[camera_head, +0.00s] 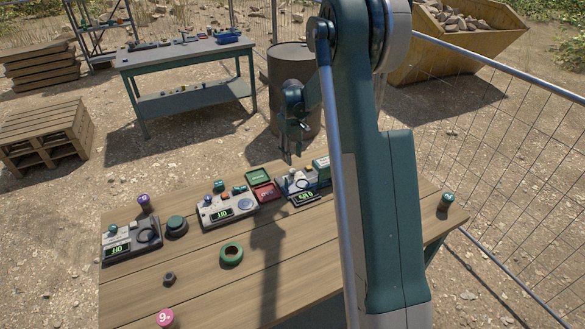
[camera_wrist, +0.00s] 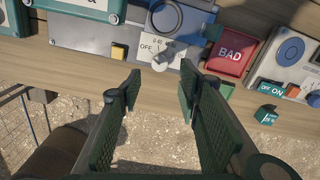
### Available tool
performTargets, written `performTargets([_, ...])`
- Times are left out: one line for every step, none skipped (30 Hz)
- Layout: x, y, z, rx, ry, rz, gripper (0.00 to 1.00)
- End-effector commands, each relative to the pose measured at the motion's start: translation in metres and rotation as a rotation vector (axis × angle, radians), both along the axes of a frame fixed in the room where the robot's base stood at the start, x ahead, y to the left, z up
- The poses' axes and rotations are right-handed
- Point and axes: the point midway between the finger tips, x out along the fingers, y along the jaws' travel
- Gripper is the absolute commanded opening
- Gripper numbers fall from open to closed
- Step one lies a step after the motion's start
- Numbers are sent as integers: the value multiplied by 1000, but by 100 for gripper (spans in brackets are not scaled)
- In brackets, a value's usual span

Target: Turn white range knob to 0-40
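The white range knob (camera_wrist: 160,62) sits on the near edge of a grey device (camera_wrist: 85,35) in the wrist view. A white label plate (camera_wrist: 150,46) behind it reads OFF on the left and 0-40 above. The knob's pointer direction cannot be told. My gripper (camera_wrist: 160,77) is open, its two green-padded fingers apart and empty, with the knob between and just beyond the tips in the picture. In the head view my gripper (camera_head: 291,155) hangs above the far side of the wooden table, near the rightmost meter device (camera_head: 300,184). The knob is too small to make out there.
A red BAD tray (camera_wrist: 231,52) lies right of the device, with another meter (camera_wrist: 285,55) beyond it. A yellow button (camera_wrist: 118,51) is left of the knob.

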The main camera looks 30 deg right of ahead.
Motion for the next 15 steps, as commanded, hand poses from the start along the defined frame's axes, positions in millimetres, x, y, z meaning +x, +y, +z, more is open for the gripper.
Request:
performTargets([0,0,0,0,1,0,34])
performTargets([0,0,-1,0,1,0,34])
performTargets([0,0,-1,0,1,0,34])
performTargets([0,0,-1,0,1,0,34])
performTargets([0,0,-1,0,1,0,34])
performTargets([0,0,-1,0,0,0,34])
performTargets([0,0,-1,0,0,0,34])
performTargets([0,0,-1,0,0,0,34])
performTargets([0,0,-1,0,0,0,34])
performTargets([0,0,-1,0,0,0,34])
performTargets([0,0,-1,0,0,0,34])
performTargets([0,0,-2,0,0,0,34])
performTargets([0,0,-3,0,0,0,34])
performTargets([0,0,-4,0,0,0,34])
performTargets([0,0,-6,0,0,0,34])
